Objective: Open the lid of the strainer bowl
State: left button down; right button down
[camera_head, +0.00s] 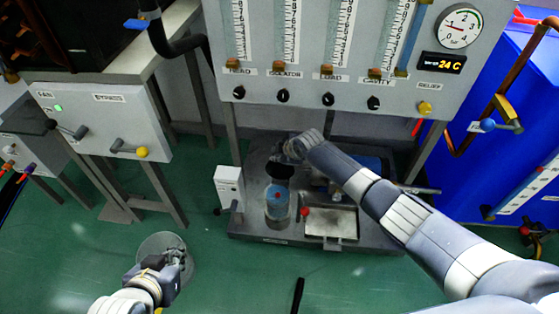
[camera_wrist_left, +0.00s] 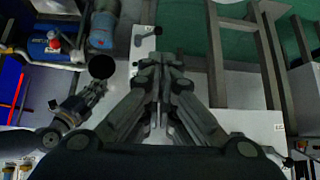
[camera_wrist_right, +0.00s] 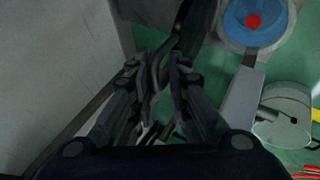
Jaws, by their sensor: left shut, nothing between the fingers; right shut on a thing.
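The strainer bowl (camera_head: 277,204) is a clear cylinder with blue inside, upright on the grey skid; it also shows in the left wrist view (camera_wrist_left: 102,32). Its top is uncovered in the right wrist view, showing a blue round (camera_wrist_right: 240,30) with a red spot. The dark round lid (camera_head: 278,170) stands raised behind the bowl. My right gripper (camera_head: 287,150) is shut on a dark part of the lid (camera_wrist_right: 182,38); its exact grip is hard to see. My left gripper (camera_head: 180,256) is shut and empty, at the lower left, well apart from the bowl.
A white box (camera_head: 229,184) stands just left of the bowl. A shallow tray (camera_head: 331,221) is to its right. The flowmeter panel (camera_head: 340,95) rises behind. Green floor in front is mostly clear.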

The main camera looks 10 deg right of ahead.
jog(key=shift+w+d+f+b, duration=0.25)
jog(key=shift+w+b, duration=0.05)
pick_arm(q)
jog(key=w+d+r+t, duration=0.1)
jog(key=w+r+t, duration=0.2)
jog(key=w+r, duration=0.1)
jog(key=shift+w+d+h, duration=0.2)
jog(key=shift+d+h, duration=0.15)
jog(key=shift+h, duration=0.05)
pick_arm(e)
jog(key=shift+w, duration=0.1)
jog(key=shift+f, duration=0.1)
jog(key=c, duration=1.8)
grip_release()
pick_arm(q)
jog(key=shift+f, duration=0.1)
pick_arm(e)
jog(key=shift+a+f, duration=0.1)
jog(key=shift+f, duration=0.05)
jog(key=shift+s+d+r, duration=0.2)
jog(key=shift+s+r, duration=0.1)
jog(key=shift+r, duration=0.45)
jog(key=shift+v, duration=5.25)
